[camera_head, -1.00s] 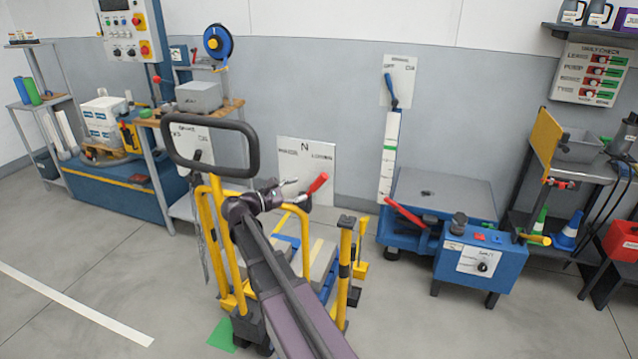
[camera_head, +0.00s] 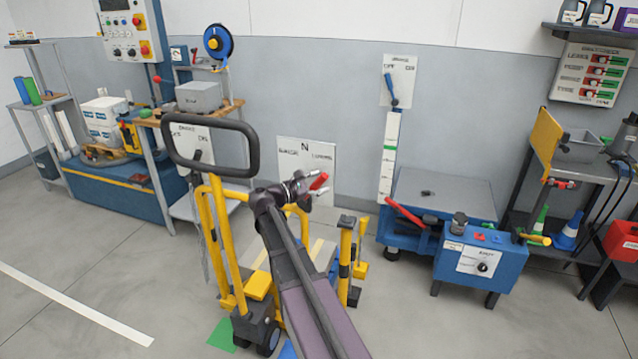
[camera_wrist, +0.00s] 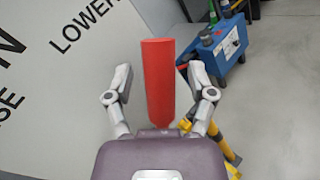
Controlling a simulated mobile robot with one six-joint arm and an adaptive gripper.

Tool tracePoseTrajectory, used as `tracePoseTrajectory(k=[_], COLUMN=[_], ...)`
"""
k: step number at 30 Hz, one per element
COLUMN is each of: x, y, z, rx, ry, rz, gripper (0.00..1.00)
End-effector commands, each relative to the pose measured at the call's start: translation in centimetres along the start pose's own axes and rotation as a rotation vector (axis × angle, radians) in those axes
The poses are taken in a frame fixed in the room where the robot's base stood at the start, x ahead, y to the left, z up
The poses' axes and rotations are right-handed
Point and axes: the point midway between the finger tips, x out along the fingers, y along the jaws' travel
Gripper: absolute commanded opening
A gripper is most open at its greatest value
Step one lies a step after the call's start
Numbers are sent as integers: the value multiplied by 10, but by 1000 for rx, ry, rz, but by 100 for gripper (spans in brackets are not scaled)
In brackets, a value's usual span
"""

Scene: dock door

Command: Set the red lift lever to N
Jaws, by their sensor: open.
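The red lift lever (camera_head: 319,181) stands in front of a white sign plate (camera_head: 292,153) that reads N at the top, with LOWER on its right side and a partly unclear word on its left. In the wrist view the lever's red grip (camera_wrist: 158,80) stands between my gripper's two fingers. My gripper (camera_wrist: 159,88) is open, with a gap between each finger and the grip. In the head view my gripper (camera_head: 308,187) is at the lever and partly covers it. The lever's lower end is hidden behind my gripper.
A yellow pallet truck with a black loop handle (camera_head: 252,150) stands close to my arm on the left. A blue lift table with a red lever (camera_head: 405,214) and a blue control box (camera_head: 480,262) stand to the right. Floor at the front left is clear.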

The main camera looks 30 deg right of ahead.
Motion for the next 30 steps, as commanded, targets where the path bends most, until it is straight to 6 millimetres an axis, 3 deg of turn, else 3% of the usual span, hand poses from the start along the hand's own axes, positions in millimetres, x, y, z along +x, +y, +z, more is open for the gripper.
tracePoseTrajectory(k=[1,8,9,30], x=[0,0,0,7], y=[0,0,0,-1], z=[0,0,0,2], rx=[0,0,0,-23], ry=[0,0,0,-25], rz=[0,0,0,-2], gripper=[71,2,0,0])
